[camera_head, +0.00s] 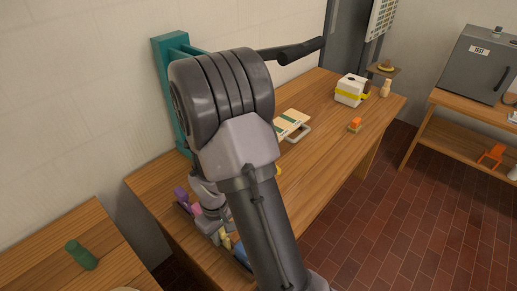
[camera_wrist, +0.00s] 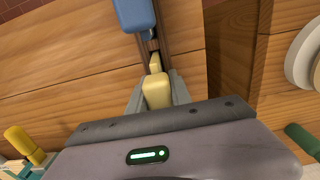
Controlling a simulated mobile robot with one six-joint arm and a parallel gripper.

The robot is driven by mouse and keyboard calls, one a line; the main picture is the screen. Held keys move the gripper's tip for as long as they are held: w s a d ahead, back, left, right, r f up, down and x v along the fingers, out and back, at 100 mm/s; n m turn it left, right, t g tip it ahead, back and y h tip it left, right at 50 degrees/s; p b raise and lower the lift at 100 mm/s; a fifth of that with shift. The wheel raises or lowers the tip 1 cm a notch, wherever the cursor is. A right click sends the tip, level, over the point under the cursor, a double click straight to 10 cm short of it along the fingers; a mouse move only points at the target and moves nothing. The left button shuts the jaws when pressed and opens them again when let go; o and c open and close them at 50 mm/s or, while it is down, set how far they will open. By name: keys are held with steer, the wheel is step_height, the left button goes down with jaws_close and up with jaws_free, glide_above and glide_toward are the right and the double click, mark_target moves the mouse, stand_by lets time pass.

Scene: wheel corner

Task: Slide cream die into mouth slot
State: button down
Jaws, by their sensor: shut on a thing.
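My gripper (camera_wrist: 157,92) is shut on the cream die (camera_wrist: 156,90), a pale yellow block held between its two grey fingers in the wrist view. A second pale yellow piece (camera_wrist: 155,63) shows just beyond the fingertips, in a narrow dark channel; I cannot tell whether it is part of the same die. In the head view my arm covers most of the gripper, low over the near left end of the table. A teal frame with a dark lever (camera_head: 169,92) stands against the wall. I cannot make out the mouth slot in either view.
A blue block (camera_wrist: 134,14) lies beyond the die along the channel. Purple pieces (camera_head: 181,194) sit at the table's near left end. Green-striped boards (camera_head: 290,121), an orange item (camera_head: 355,123) and a white box (camera_head: 350,88) stand farther along. The wooden table (camera_head: 320,150) is bare between them.

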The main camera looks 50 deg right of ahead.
steer(key=shift+r+p, duration=2.3)
steer(key=shift+r, duration=0.7)
